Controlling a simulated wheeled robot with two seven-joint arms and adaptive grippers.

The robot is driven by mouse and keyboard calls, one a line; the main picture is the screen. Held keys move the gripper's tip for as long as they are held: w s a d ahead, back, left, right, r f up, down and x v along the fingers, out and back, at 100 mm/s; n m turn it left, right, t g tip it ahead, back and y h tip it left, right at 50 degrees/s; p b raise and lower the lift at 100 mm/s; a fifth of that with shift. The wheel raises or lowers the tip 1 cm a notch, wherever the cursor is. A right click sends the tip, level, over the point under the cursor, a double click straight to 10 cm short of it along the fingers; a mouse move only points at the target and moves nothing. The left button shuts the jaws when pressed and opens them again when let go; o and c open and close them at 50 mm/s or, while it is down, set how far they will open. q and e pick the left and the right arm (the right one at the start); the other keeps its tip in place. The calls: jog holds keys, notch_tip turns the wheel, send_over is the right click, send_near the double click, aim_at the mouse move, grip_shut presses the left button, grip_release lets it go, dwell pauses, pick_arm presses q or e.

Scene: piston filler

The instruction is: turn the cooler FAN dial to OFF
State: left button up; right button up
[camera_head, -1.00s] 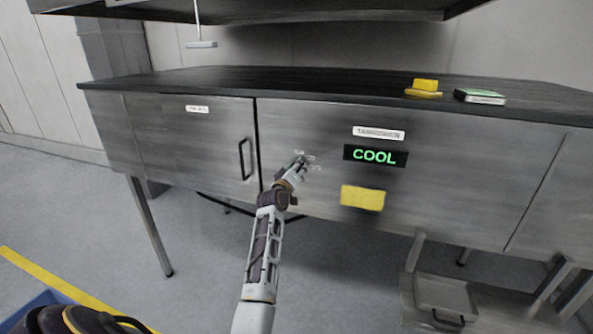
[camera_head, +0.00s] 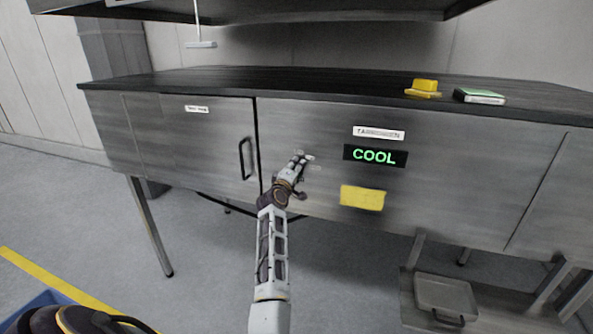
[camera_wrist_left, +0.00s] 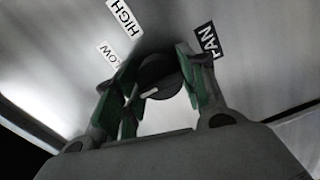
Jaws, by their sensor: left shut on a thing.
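The FAN dial (camera_wrist_left: 160,77) is a round black knob with a white pointer line on the cooler's steel front. In the left wrist view its pointer aims to the lower left. My left gripper (camera_wrist_left: 165,80) has its green-padded fingers on both sides of the dial, shut on it. In the head view the left gripper (camera_head: 299,160) is at the panel and hides most of the dial. The labels HIGH (camera_wrist_left: 122,17), LOW (camera_wrist_left: 108,55) and FAN (camera_wrist_left: 208,40) show around the dial. I cannot see an OFF label. My right gripper is not in view.
A lit display (camera_head: 375,156) reading COOL and a yellow note (camera_head: 362,197) are right of the gripper. A black door handle (camera_head: 245,159) is on its left. The dark countertop (camera_head: 300,84) overhangs above, with a yellow block (camera_head: 425,86) on it.

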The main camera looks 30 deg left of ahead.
pick_arm(q)
jog(key=o, duration=1)
jog(key=shift+o, duration=0.2)
jog(key=shift+r, duration=0.1)
